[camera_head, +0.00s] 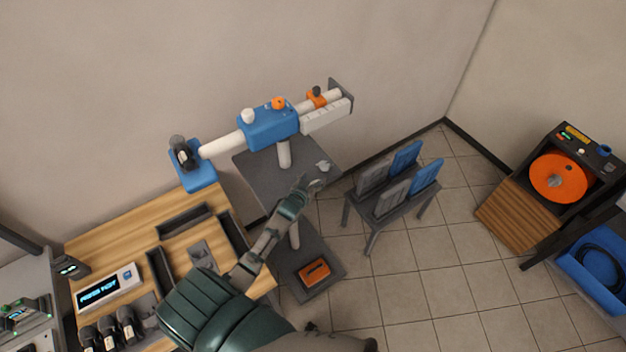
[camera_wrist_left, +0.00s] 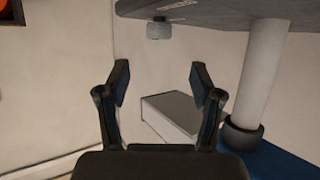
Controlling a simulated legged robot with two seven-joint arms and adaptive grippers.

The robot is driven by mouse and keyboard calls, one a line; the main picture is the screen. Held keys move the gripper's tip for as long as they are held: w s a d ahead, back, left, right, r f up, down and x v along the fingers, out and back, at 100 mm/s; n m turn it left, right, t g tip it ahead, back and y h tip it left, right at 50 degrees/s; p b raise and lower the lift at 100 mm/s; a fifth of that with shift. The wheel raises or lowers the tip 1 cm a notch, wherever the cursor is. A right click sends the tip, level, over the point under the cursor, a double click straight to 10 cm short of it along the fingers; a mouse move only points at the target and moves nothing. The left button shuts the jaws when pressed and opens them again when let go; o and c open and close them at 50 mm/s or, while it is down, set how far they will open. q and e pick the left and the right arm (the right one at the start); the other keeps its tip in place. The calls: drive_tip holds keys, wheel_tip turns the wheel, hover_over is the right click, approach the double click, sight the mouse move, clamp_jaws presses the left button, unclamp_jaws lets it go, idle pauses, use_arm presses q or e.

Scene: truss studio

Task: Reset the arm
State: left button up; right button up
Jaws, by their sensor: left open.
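My left arm (camera_head: 266,243) comes up from the bottom of the head view. Its gripper (camera_head: 312,187) is in front of the grey stand's top (camera_head: 262,180), and I cannot tell whether it touches it. In the left wrist view my left gripper (camera_wrist_left: 160,82) has its two dark fingers spread wide, with nothing between them. A grey box-like thing (camera_wrist_left: 178,112) shows behind the fingers, apart from them. My right gripper is in neither view.
A blue-bodied device (camera_head: 268,130) with white tubes spans above the stand. A wooden bench (camera_head: 133,229) with dark trays is at left. A rack (camera_head: 396,208) holds blue and grey panels. An orange disc (camera_head: 558,178) is at far right. Tiled floor (camera_head: 440,270) is open between.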

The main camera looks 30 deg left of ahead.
use_arm(q)
drive_tip(key=s+d+f+m+g+h, duration=0.1)
drive_tip(key=s+d+f+g, duration=0.1)
drive_tip(key=s+d, duration=0.4)
drive_tip(key=s+d+f+m+g+h, duration=0.1)
drive_tip(key=s+d+f+g, duration=0.15)
drive_tip(key=s+d, duration=0.45)
drive_tip(key=s+d+r+m+g, duration=0.1)
drive_tip(key=s+d+r+g, duration=0.15)
drive_tip(key=s, duration=0.75)
drive_tip(key=s+d+r+m+g, duration=0.1)
drive_tip(key=s+d+g, duration=0.2)
drive_tip(key=s, duration=0.7)
wheel_tip(320, 180, down, 30)
drive_tip(key=s+g+b, duration=0.1)
drive_tip(key=s+b, duration=0.1)
drive_tip(key=b, duration=0.3)
drive_tip(key=s+a+f+b, duration=0.1)
drive_tip(key=s+f+b, duration=0.1)
drive_tip(key=s+f, duration=0.6)
drive_tip(key=s+a+f+g+b, duration=0.1)
drive_tip(key=s+a+f+b, duration=0.1)
drive_tip(key=s+f, duration=0.7)
wheel_tip(320, 180, down, 4)
drive_tip(key=shift+s+a+f+m+h, duration=0.15)
drive_tip(key=shift+s+a+m+h, duration=0.1)
drive_tip(key=shift+s+m+h, duration=0.05)
